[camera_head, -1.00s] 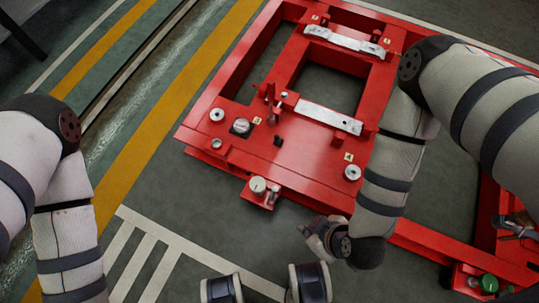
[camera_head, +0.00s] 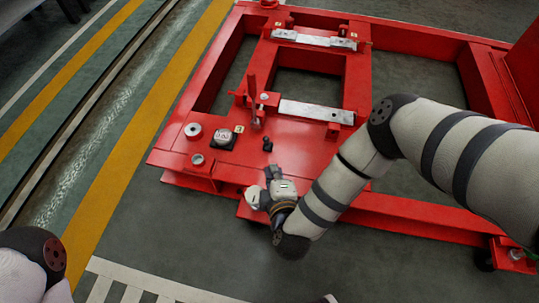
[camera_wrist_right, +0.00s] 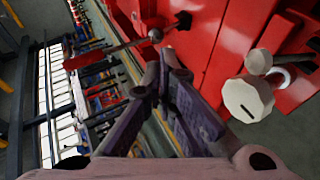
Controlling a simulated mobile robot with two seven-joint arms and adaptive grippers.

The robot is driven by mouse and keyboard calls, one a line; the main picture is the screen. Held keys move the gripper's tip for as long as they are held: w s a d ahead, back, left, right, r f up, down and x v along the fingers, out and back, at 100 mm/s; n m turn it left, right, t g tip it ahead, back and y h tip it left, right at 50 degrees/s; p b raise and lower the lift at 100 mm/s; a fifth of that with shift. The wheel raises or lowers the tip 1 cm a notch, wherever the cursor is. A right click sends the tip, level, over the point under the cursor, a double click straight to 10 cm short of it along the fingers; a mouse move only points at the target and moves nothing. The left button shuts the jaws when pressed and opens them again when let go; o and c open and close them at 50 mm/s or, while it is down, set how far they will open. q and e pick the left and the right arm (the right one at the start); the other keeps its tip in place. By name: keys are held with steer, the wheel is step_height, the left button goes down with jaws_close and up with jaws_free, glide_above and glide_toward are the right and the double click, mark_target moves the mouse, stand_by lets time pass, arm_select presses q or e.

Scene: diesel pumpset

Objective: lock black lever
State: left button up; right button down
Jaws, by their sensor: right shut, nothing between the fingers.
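A small black part (camera_head: 267,144), which may be the black lever, stands on the red plate of the frame. A dark piece (camera_wrist_right: 183,20) at the top of the right wrist view may be the same part. My right gripper (camera_head: 270,173) is over the plate's near edge, a short way below that part in the head view. In the right wrist view its fingers (camera_wrist_right: 166,65) are together with nothing between them. A cream knob (camera_head: 252,197) sits just left of the gripper; it also shows in the right wrist view (camera_wrist_right: 248,98). My left gripper is out of view.
A red lever (camera_head: 250,84) stands upright on the plate. Near it are a round gauge-like part (camera_head: 223,138), metal studs and a pale metal bar (camera_head: 317,110). The red frame (camera_head: 410,215) extends right. Open floor lies left and in front.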

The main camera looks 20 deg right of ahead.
mark_target(266, 141)
steer(key=b+x, duration=0.2)
steer(key=x, duration=0.2)
steer(key=b+x, duration=0.2)
steer(key=x, duration=0.2)
steer(key=b+x, duration=0.2)
steer(key=x, duration=0.2)
steer(key=shift+s+f, duration=0.15)
steer(key=shift+f, duration=0.15)
steer(key=shift+w+d+f, duration=0.1)
steer(key=shift+w, duration=0.45)
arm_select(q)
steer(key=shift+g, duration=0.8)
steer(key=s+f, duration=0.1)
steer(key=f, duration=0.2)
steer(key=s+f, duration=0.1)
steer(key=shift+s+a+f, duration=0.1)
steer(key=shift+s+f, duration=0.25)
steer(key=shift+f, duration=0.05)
arm_select(e)
steer(key=shift+w, duration=0.1)
steer(key=shift+w+r+g+p, duration=0.3)
steer(key=shift+r+p, duration=0.1)
steer(key=shift+r, duration=0.1)
steer(key=shift+d+f+g+y, duration=0.1)
steer(key=shift+g+y, duration=0.2)
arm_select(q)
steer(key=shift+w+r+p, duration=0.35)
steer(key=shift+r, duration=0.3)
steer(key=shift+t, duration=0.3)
